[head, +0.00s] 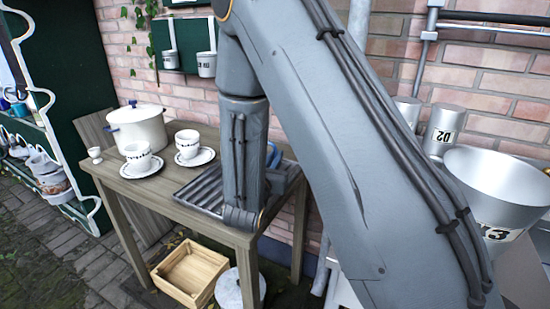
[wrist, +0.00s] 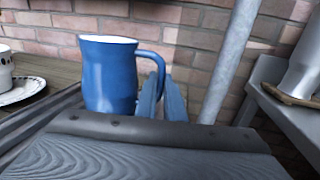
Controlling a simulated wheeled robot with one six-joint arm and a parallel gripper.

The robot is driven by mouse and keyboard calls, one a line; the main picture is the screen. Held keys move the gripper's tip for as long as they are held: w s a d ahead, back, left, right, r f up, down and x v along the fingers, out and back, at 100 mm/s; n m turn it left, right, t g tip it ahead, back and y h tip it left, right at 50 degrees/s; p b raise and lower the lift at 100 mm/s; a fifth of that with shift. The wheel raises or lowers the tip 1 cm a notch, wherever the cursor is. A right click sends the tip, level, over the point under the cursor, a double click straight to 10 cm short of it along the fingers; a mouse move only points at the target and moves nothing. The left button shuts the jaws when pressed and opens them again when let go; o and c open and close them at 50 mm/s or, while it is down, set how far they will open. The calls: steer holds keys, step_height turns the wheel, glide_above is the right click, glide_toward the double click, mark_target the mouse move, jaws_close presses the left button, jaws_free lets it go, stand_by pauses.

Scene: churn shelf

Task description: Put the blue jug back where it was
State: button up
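The blue jug (wrist: 108,75) stands upright in the wrist view, with a pale rim and its handle to the right. Its base is hidden behind my gripper's body. The two blue fingers of my gripper (wrist: 161,98) are close together, right of the jug's body, with the lower part of the handle between them; they look closed on it. In the head view a small blue patch of the jug (head: 271,154) shows beside my arm, over the dark ribbed tray (head: 203,188) on the wooden table (head: 147,192). My arm hides most of it there.
A white pot (head: 138,127), an egg cup (head: 95,155) and two cup stacks on saucers (head: 141,167) (head: 195,158) stand left on the table. A wooden crate (head: 192,272) is below. A metal pole (wrist: 232,60) rises right of the jug. A brick wall is behind.

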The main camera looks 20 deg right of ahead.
steer(key=o, duration=0.4)
steer(key=shift+a+r, duration=0.1)
steer(key=shift+r, duration=0.1)
steer(key=b+v, duration=0.1)
steer(key=v, duration=1.1)
steer(key=shift+f, duration=0.15)
